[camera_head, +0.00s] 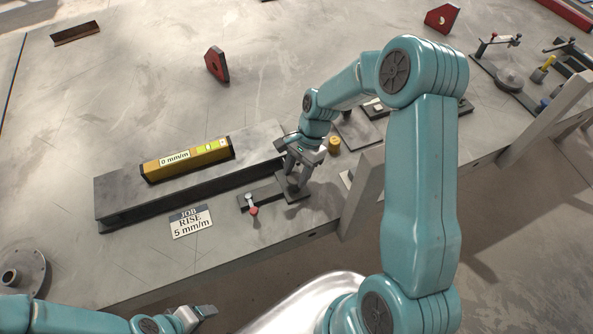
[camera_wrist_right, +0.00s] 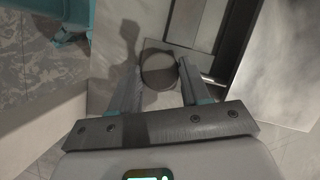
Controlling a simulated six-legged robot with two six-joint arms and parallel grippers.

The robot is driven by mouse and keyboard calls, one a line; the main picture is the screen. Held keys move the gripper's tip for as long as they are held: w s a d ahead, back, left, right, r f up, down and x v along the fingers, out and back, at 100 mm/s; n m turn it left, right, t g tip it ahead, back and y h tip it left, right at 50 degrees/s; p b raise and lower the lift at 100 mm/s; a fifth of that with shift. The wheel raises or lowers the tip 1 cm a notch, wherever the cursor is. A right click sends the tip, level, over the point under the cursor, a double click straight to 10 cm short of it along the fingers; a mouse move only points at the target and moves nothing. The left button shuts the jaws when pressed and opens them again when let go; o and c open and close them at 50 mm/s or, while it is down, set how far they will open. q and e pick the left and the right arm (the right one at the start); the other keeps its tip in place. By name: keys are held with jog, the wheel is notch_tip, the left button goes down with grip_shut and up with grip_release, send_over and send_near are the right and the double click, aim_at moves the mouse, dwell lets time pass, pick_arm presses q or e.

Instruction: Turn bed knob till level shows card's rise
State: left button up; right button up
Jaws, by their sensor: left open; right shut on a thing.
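A long grey bed (camera_head: 120,190) lies on the table. On it sits a yellow level (camera_head: 200,162) whose label reads 0 mm/m. The card (camera_head: 191,221) in front of the bed reads JOB RISE 5 mm/m. My right gripper (camera_head: 294,183) reaches down at the bed's right end, shut on the round dark bed knob, which shows between its fingers in the right wrist view (camera_wrist_right: 158,71). The fingers and arm partly hide the knob in the head view. My left gripper (camera_head: 204,312) is open and empty, below the table's front edge.
A small dark plate with a red-and-white-tipped lever (camera_head: 252,204) lies between the card and my right gripper. A brass cylinder (camera_head: 334,145) stands right of the gripper. A red block (camera_head: 217,65) stands behind; the table's far left is mostly clear.

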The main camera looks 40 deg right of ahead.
jog(key=shift+n, duration=0.4)
jog(key=n+g+b, duration=0.1)
jog(key=n, duration=0.1)
jog(key=shift+w+f+n, duration=0.1)
jog(key=shift+w+n, duration=0.05)
jog(key=shift+n, duration=0.15)
jog(key=shift+w+n+g+h+b, duration=0.1)
jog(key=shift+n+g+h+b, duration=0.5)
jog(key=shift+n, duration=1.4)
jog(key=o, duration=1)
jog(key=shift+a, duration=0.1)
jog(key=v, duration=1.6)
jog(key=shift+w+a+r+b, duration=0.1)
jog(key=shift+w+r+b, duration=0.15)
jog(key=shift+w+b, duration=0.05)
